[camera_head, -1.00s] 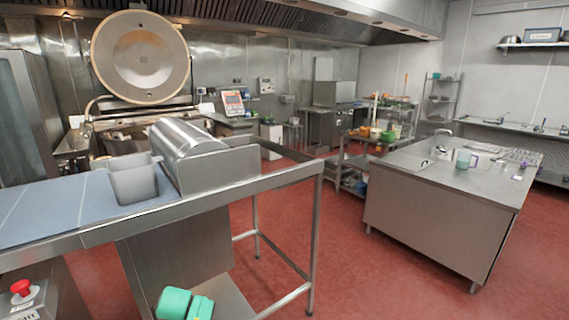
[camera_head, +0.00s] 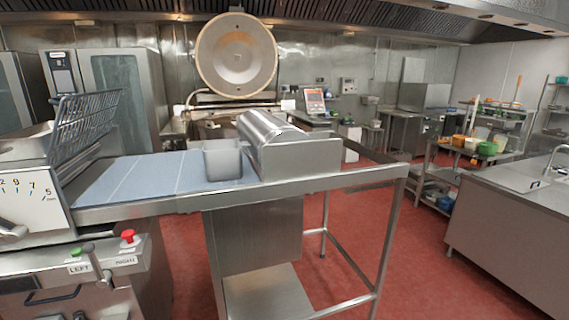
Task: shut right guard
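A dark wire guard (camera_head: 85,122) stands raised and tilted on the right side of the sheeter machine (camera_head: 30,195) at the left edge. It slopes up over the inner end of the blue-grey belt (camera_head: 150,178). No second guard shows; the machine's left side is cut off by the frame. Neither of my grippers can be made out in this view, and nothing is seen touching the guard.
A grey bin (camera_head: 222,160) and a metal roll cover (camera_head: 268,130) sit on the belt table. The machine front has a red button (camera_head: 128,237) and a green button (camera_head: 76,251). A steel counter (camera_head: 510,205) is at right; red floor lies clear between.

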